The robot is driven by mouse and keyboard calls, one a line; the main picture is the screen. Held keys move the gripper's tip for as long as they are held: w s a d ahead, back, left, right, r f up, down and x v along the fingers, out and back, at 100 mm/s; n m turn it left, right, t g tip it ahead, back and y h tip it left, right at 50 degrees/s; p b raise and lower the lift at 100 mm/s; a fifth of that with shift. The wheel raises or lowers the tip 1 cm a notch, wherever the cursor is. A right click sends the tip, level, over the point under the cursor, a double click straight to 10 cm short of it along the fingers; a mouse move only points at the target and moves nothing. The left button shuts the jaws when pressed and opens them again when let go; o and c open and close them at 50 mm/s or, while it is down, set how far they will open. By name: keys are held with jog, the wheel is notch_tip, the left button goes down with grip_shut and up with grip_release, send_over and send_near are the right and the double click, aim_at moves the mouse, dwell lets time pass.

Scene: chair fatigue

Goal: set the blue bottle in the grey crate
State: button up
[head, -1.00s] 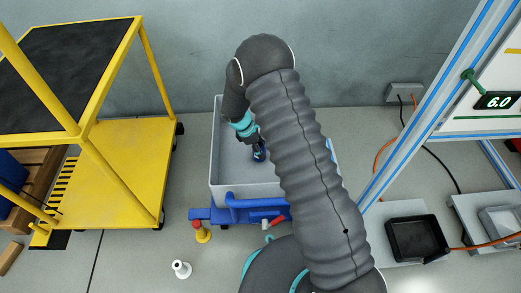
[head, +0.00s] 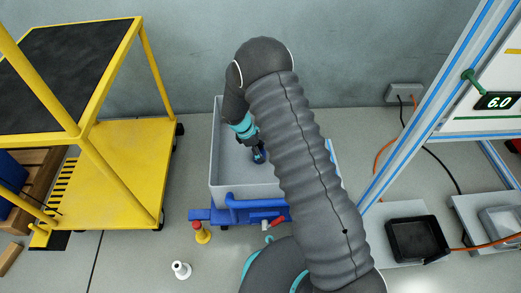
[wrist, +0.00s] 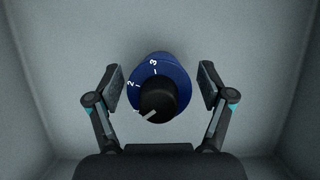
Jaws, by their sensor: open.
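The blue bottle (wrist: 158,75) with a black cap and white marks is inside the grey crate (wrist: 255,75), seen from above in the wrist view. My gripper (wrist: 160,82) is open, with one finger on each side of the bottle and a gap visible on both sides. In the head view the bottle (head: 260,156) shows just below my gripper (head: 255,146), inside the crate (head: 216,165). The arm hides the crate's right part. The bottle looks upright, but whether its base rests on the crate floor is hard to tell.
The crate stands on a blue wheeled base (head: 240,212). A yellow cart (head: 120,180) is at the left. A black tray (head: 417,238) is at the right.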

jog(key=p+v, duration=0.1)
jog(key=v, duration=1.1)
jog(key=s+d+r+m+y, duration=0.1)
jog(key=s+d+r+m, duration=0.15)
jog(key=r, duration=0.45)
jog(key=s+d+r+m+y, duration=0.1)
jog(key=d+r+m, duration=0.15)
jog(key=r, duration=0.45)
jog(key=s+d+r+m+t+y, duration=0.15)
jog(key=s+d+r+m, duration=0.3)
jog(key=s+r, duration=0.45)
jog(key=s+d+r+m+t, duration=0.2)
jog(key=s+d+r+m, duration=0.2)
jog(key=s+d+r, duration=0.3)
jog(key=s+r+m+t+y, duration=0.1)
jog(key=s+m, duration=0.3)
jog(key=s, duration=0.7)
jog(key=shift+s+d+r+t, duration=0.2)
jog(key=shift+s+r+t, duration=0.2)
jog(key=shift+r+t, duration=0.15)
jog(key=shift+m, duration=0.25)
